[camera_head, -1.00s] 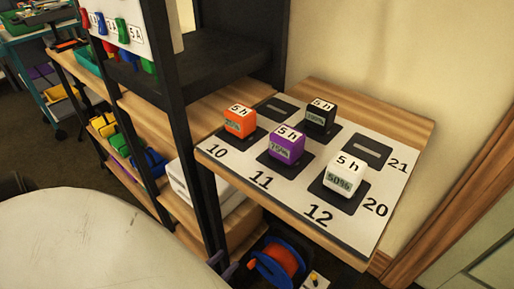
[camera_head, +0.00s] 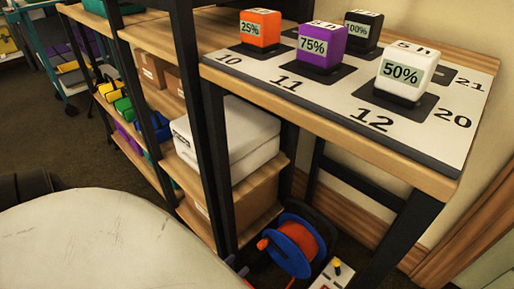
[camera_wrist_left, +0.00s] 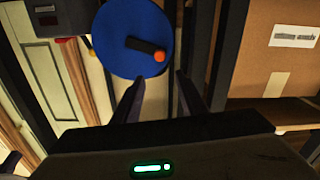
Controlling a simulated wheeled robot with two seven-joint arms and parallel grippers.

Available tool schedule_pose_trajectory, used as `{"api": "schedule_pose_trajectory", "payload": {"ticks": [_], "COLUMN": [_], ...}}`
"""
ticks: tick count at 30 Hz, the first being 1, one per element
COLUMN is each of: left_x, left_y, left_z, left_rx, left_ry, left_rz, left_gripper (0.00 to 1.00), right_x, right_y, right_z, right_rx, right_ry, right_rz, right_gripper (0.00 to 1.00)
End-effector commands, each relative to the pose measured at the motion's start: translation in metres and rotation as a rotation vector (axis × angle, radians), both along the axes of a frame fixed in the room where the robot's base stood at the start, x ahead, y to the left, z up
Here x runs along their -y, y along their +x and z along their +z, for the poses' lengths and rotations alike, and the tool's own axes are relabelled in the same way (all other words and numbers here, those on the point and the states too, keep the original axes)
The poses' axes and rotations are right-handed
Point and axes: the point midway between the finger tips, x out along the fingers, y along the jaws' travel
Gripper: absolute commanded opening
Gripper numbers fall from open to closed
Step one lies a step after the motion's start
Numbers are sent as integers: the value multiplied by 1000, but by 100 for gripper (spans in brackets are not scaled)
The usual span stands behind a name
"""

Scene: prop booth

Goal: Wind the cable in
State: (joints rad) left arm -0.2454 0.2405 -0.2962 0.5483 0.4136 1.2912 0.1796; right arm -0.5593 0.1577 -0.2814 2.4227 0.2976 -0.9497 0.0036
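The cable reel (camera_head: 303,240) stands on the floor below the shelf with the batteries; it has blue side discs and orange cable wound between them. In the left wrist view its blue disc (camera_wrist_left: 115,22) faces me, with a black crank (camera_wrist_left: 137,46) ending in an orange knob (camera_wrist_left: 159,56). My left gripper (camera_wrist_left: 157,84) is open, its two dark fingers apart below the disc with nothing visible between them. In the head view only a little of it (camera_head: 240,268) shows at the lower edge, left of the reel. My right gripper is not in view.
Black shelf posts (camera_head: 212,150) stand close on the left, a dark table leg (camera_head: 400,240) on the right. Orange, purple, black and white blocks stand on the numbered mat (camera_head: 340,105). A cardboard box (camera_wrist_left: 275,45) is beside the gripper.

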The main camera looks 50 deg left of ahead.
Motion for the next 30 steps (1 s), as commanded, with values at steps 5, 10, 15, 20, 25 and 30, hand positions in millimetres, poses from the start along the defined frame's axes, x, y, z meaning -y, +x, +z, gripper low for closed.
{"api": "schedule_pose_trajectory", "payload": {"ticks": [5, 10, 15, 20, 25, 30], "left_x": [0, -1, -3, -4, -5, -6], "left_y": [1, 16, 48, 77, 96, 103], "left_z": [-19, -17, -17, -17, -18, -17], "left_rx": [0, 3, 4, 3, 1, 0], "left_ry": [0, 0, 1, 1, 0, 0], "left_rz": [0, 0, 1, -1, 0, 0], "left_gripper": [39, 39, 39, 39, 39, 39], "right_x": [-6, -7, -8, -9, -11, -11], "right_y": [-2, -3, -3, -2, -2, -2], "right_z": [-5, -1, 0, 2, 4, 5], "right_rx": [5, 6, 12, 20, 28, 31], "right_ry": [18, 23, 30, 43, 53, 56], "right_rz": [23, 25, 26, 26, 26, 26], "right_gripper": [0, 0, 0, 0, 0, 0]}}
